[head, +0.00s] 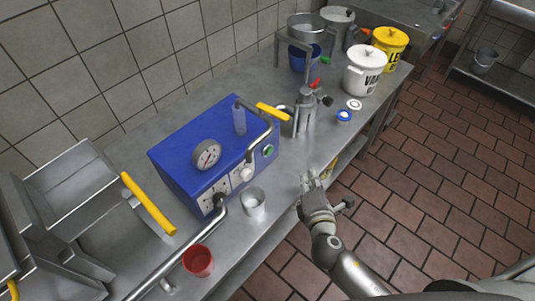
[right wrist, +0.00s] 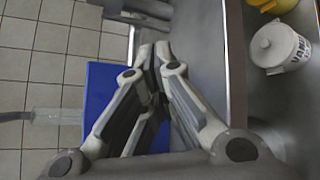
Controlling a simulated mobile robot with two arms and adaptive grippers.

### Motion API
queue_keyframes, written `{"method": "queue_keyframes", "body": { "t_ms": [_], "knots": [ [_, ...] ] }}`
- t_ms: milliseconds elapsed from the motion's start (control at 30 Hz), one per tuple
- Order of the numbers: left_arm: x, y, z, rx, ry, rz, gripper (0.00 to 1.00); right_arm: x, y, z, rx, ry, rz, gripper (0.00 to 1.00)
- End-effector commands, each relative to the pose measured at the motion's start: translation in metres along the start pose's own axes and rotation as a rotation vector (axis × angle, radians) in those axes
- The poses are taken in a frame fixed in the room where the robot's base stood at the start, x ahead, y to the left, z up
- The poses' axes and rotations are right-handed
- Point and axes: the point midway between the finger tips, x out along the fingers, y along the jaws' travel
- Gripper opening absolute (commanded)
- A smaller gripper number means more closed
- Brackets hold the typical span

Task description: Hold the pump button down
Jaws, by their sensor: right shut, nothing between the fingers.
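A blue pump box (head: 180,158) with a round dial gauge (head: 206,155) stands on the steel counter. A green button (head: 268,151) sits on its front right side, and a white knob (head: 246,173) is lower on the front. The box's blue surface also shows behind the fingers in the right wrist view (right wrist: 98,92). My right gripper (head: 308,180) is shut and empty over the counter's front edge, to the right of and apart from the box. Its closed fingers fill the middle of the right wrist view (right wrist: 152,62). My left gripper is not in view.
A metal cup (head: 252,203) and a red cup (head: 198,261) stand before the box. A metal dispenser (head: 304,112) stands behind my right gripper. White (head: 362,72) and yellow (head: 388,48) buckets are farther right. A pipe with a yellow handle (head: 272,112) crosses near the box.

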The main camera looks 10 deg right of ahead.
Motion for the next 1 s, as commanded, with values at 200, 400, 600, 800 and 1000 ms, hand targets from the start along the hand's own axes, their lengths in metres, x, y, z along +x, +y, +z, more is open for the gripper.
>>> {"method": "queue_keyframes", "body": {
  "t_ms": [200, 400, 600, 800, 1000],
  "knots": [
    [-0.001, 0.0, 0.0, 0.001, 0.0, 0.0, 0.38, -0.001, 0.013, 0.001, -0.059, -0.003, 0.041, 0.0],
    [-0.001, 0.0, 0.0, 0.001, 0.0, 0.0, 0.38, -0.001, 0.013, 0.001, -0.057, -0.002, 0.04, 0.0],
    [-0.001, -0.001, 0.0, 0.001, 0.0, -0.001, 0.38, 0.004, 0.017, -0.002, -0.054, -0.003, 0.04, 0.0],
    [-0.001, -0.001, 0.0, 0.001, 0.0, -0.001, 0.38, 0.02, 0.03, -0.015, -0.053, -0.003, 0.041, 0.0],
    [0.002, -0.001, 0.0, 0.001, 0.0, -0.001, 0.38, 0.04, 0.043, -0.031, -0.053, -0.002, 0.039, 0.0]
  ]
}}
